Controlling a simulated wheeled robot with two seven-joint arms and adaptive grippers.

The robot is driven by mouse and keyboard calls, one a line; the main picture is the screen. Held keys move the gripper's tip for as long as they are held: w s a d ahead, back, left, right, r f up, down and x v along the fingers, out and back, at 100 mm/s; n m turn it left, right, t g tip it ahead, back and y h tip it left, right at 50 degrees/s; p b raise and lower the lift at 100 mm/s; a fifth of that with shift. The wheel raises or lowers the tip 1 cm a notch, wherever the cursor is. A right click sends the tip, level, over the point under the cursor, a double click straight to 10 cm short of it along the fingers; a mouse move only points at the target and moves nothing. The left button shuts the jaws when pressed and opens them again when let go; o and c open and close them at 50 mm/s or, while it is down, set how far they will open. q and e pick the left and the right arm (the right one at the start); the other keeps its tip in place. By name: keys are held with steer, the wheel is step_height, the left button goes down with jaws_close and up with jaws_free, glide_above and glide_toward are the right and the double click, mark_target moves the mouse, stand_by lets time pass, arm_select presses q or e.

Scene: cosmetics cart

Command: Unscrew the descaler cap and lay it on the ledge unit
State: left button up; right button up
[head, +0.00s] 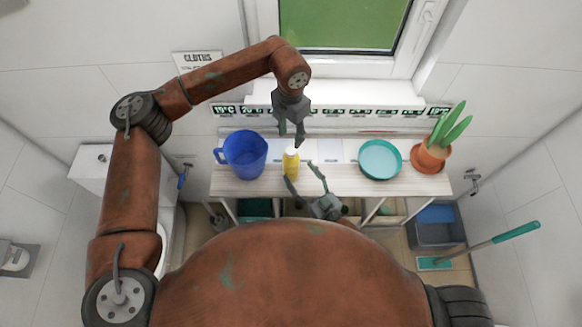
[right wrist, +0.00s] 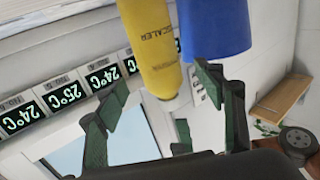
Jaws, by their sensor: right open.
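The yellow descaler bottle (head: 291,168) stands upright on the pale wooden ledge unit (head: 235,187), with its white cap (head: 291,151) on top. It also shows upside down in the right wrist view (right wrist: 152,45), its lettering partly visible. My left gripper (head: 291,138) is just above and behind the cap, its fingers apart with nothing visible between them. My right gripper (head: 304,176) is open at the front of the bottle, with one finger on either side of it in the head view. Whether any finger touches the bottle cannot be told.
A blue jug (head: 244,154) stands close to the left of the bottle. A teal bowl (head: 380,160) and a potted plant (head: 433,155) are to the right. A row of temperature displays (head: 335,111) runs along the back.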

mark_target(291, 161)
steer(key=x, duration=0.6)
steer(key=shift+w+a, duration=0.15)
steer(key=shift+w, duration=0.2)
jaws_close()
stand_by(0.6)
